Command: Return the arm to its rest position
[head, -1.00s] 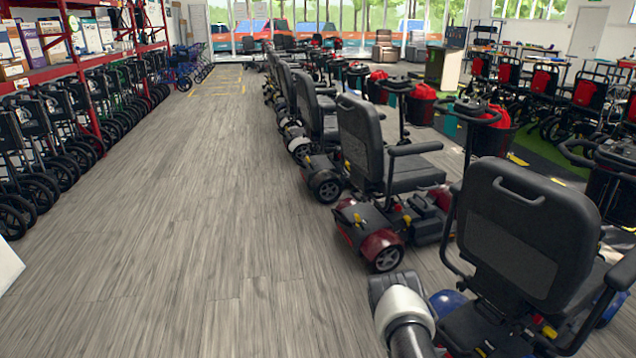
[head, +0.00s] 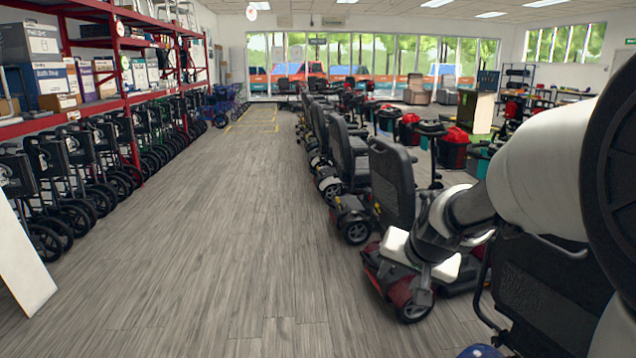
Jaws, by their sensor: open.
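My arm reaches in from the right edge in the head view, with a large white link close to the camera and a dark wrist beyond it. My gripper (head: 424,284) is at the arm's far end, low in the picture, pointing down. It is open and I see nothing held in it. It appears in front of the red base of a scooter (head: 395,285); I cannot tell the gap between them. The fingertips are small and dark against the scooter.
A row of mobility scooters with black seats (head: 392,185) runs away along the right. The nearest seat (head: 545,290) is partly hidden by my arm. Red shelving (head: 125,100) with boxes and folded wheelchairs (head: 75,165) lines the left. The wood-plank aisle floor (head: 220,240) is clear between.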

